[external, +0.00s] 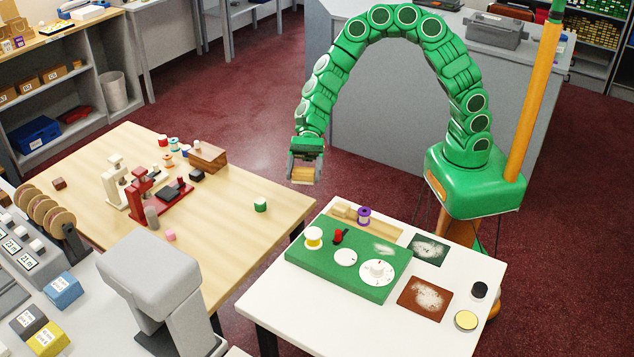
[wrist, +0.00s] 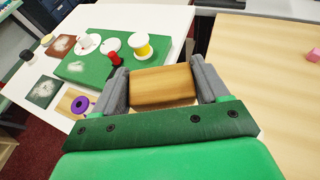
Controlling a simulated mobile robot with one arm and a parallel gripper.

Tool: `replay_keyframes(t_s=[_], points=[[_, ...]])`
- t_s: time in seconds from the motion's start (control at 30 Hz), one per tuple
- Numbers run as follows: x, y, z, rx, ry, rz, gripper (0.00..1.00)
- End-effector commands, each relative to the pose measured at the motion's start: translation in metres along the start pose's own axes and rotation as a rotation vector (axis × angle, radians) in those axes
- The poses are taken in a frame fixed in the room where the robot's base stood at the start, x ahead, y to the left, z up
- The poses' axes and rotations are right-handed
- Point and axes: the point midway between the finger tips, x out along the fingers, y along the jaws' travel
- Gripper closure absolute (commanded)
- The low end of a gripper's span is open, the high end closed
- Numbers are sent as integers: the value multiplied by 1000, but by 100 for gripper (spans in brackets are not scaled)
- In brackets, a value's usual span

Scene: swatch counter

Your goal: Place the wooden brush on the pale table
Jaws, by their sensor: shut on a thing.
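My gripper (external: 304,172) is shut on a block-shaped wooden thing, which I take for the wooden brush (wrist: 162,86). The brush lies crosswise between the two grey fingers in the wrist view; any bristles are hidden. It also shows below my green wrist in the external view (external: 303,176). My gripper holds it in the air, apart from both tables. The pale wood table (external: 235,232) is at the left in the external view and at the right in the wrist view (wrist: 262,75). A white table (external: 460,275) stands beside it.
The wood table carries a red stand (external: 140,200), a brown wooden box (external: 207,156), a green spool (external: 260,204) and several small items. Its right part is mostly clear. The white table carries a green board (external: 335,262) with spools and dials.

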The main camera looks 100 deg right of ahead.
Motion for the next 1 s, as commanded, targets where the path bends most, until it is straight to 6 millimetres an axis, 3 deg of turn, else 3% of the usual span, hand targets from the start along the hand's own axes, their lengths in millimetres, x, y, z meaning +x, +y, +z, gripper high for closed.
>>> replay_keyframes(t_s=[0.03,0.2,0.4,0.5,0.73,1.0], points=[[-11,-19,-7,17,0,-42,56],[-47,-73,-32,70,1,-176,56],[-89,-122,-63,126,0,-309,56],[-105,-138,-75,146,-1,-354,56],[-120,-154,-87,165,1,-399,56],[-109,-181,-97,165,4,-403,56]])
